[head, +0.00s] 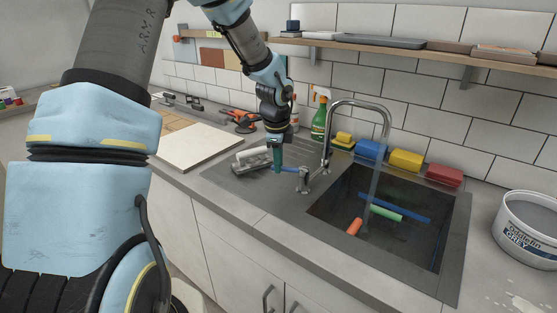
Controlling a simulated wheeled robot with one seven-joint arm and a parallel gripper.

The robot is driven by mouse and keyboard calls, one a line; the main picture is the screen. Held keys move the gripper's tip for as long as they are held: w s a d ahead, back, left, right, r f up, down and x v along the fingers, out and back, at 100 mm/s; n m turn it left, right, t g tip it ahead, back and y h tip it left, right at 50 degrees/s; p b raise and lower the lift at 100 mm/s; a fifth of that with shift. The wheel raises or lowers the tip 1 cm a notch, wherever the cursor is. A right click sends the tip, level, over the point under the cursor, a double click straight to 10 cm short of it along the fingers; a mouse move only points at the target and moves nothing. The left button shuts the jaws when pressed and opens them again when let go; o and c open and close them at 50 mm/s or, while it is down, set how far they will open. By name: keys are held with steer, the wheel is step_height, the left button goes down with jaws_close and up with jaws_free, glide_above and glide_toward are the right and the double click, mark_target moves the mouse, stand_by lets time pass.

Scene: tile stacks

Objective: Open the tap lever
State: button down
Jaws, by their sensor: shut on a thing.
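The chrome tap (326,152) stands behind the left edge of the sink, its tall spout arching over the basin. A stream of water (374,178) runs from the spout into the basin. The tap lever (290,169) is a short bar with a blue part, reaching left from the small chrome valve body (304,180). My gripper (278,167) points down at the lever's left end and is shut on it. The fingertips are small in this view and partly hide the lever's end.
The dark sink (330,207) holds blue, green and orange tools. Sponges (406,161) line its back edge, beside a green spray bottle (319,120). A grey-handled trowel or float (252,160) lies left of my gripper. A white bucket (527,225) stands right.

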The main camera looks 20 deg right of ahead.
stand_by(0.3)
steer(key=c, duration=0.8)
jaws_free()
steer(key=r, duration=0.3)
steer(key=s+r+b, duration=0.1)
steer(key=r, duration=0.3)
steer(key=a+r+b, duration=0.1)
steer(key=r, duration=0.2)
steer(key=shift+s+r, duration=0.3)
steer(key=shift+s, duration=0.1)
steer(key=s+a+f+n, duration=0.2)
steer(key=s+a+n, duration=0.2)
steer(key=a+n, duration=0.3)
steer(key=s+a+f+n, duration=0.1)
steer(key=s+a+n, duration=0.3)
steer(key=a+n, duration=0.4)
steer(key=s+a+f+n, duration=0.2)
steer(key=s+a+n, duration=0.2)
steer(key=a+n, duration=0.3)
steer(key=shift+s+a+f+n+y, duration=0.1)
steer(key=shift+a+y, duration=0.05)
steer(key=shift+a, duration=0.5)
steer(key=shift+s+a+f+n+y, duration=0.1)
steer(key=shift+a+f, duration=0.05)
steer(key=shift+a, duration=0.55)
steer(key=shift+s+a+f+n+y, duration=0.1)
steer(key=shift+a+y, duration=0.05)
steer(key=shift+a, duration=0.5)
